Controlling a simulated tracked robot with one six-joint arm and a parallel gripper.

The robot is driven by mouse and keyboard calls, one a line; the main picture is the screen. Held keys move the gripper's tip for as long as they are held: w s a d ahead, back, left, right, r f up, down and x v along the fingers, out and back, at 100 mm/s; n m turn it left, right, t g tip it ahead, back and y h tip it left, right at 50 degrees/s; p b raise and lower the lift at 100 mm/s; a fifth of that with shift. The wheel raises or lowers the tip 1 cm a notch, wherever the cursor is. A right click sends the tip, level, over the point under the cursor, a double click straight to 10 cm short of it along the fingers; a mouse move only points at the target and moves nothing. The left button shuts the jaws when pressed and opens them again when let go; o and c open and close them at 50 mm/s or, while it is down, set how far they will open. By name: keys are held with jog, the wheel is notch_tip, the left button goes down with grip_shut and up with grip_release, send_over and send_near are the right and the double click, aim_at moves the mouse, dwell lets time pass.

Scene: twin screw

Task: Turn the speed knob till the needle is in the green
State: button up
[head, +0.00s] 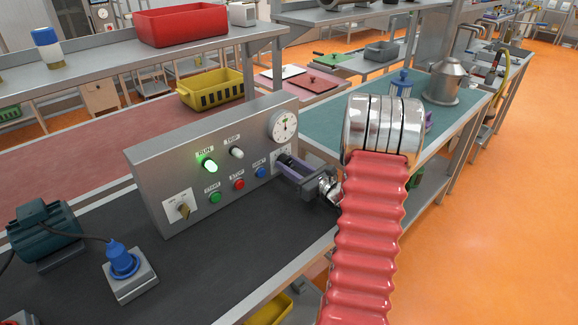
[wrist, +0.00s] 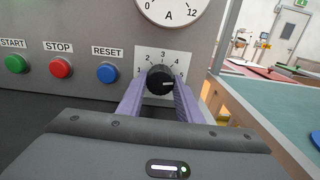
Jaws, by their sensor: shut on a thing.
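The speed knob (wrist: 160,80) is black and round, on a white plate with a number scale, at the right end of the grey control panel (head: 165,168). My gripper (wrist: 160,92) has its two purple fingers shut on the knob, one on each side. The knob's white mark points right in the wrist view. My gripper (head: 284,161) reaches the panel from the right in the head view. The dial (head: 284,127) is above the knob; its needle and any green band are too small to read. The wrist view shows only the dial's lower part (wrist: 168,12), marked 0, A and 12.
Green (head: 215,197), red (head: 239,184) and blue (head: 261,172) buttons sit left of the knob. The RUN lamp (head: 209,166) glows green. A rotary switch (head: 182,209) is at the panel's left. A blue plug (head: 122,260) and a motor (head: 45,232) are on the dark bench.

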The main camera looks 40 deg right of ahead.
jog(key=shift+a+f, duration=0.1)
jog(key=o, duration=1)
jog(key=shift+o, duration=0.2)
jog(key=shift+s, duration=0.15)
jog(key=s, duration=1.3)
jog(key=shift+s+d, duration=0.25)
